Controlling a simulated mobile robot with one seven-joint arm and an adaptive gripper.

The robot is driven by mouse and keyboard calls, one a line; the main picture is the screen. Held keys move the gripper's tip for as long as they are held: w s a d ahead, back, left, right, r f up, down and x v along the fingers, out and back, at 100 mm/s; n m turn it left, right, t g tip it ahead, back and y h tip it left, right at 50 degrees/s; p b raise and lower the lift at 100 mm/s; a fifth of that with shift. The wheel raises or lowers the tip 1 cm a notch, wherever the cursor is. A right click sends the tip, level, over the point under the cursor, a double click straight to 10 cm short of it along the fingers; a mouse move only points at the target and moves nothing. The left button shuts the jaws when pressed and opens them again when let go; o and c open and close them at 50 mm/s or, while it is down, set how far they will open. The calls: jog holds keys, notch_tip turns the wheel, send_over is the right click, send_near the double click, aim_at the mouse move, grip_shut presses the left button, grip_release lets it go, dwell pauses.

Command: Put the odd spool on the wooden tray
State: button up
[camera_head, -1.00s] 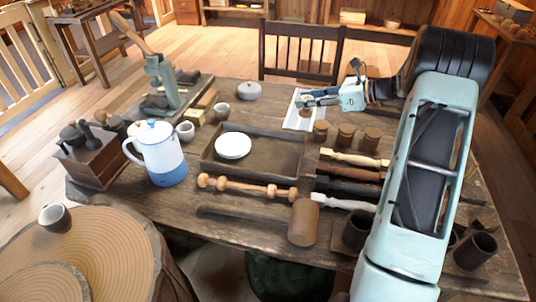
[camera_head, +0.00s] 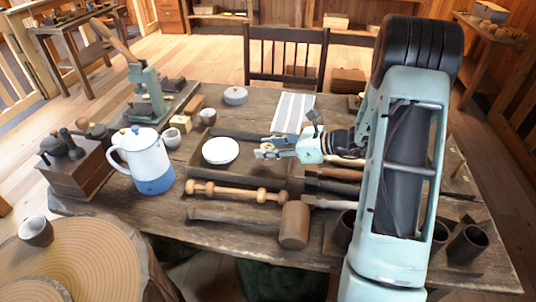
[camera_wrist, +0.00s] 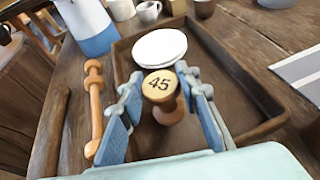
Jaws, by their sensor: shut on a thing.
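My gripper (camera_wrist: 163,103) is shut on a light wooden spool (camera_wrist: 161,86) whose top reads "45". In the wrist view the blue finger pads stand on either side of it. The wooden tray (camera_wrist: 275,126) is dark and low-walled. The spool is over the tray's inside, near the white dish (camera_wrist: 160,47); I cannot tell whether it touches the floor. In the head view my gripper (camera_head: 266,151) is above the right part of the tray (camera_head: 228,181), right of the dish (camera_head: 220,151). My arm hides the spot where other spools stood.
A white and blue pot (camera_head: 148,165) stands left of the tray. A turned wooden rod (camera_head: 235,192) and a mallet (camera_head: 294,224) lie in front. A striped sheet (camera_head: 293,113) lies behind. Dark cups (camera_head: 467,244) stand at the right front.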

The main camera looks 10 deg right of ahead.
jog(key=shift+d+f, duration=0.1)
jog(key=shift+f, duration=1.2)
jog(key=shift+f, duration=0.2)
jog(key=o, duration=1)
jog(key=shift+o, duration=0.2)
jog(key=shift+r, duration=0.15)
jog(key=shift+d+r, duration=0.1)
jog(key=shift+r, duration=0.05)
jog(key=v, duration=1.1)
jog(key=shift+s+d+p, duration=0.2)
jog(key=shift+d+p, duration=0.1)
jog(key=shift+p, duration=0.1)
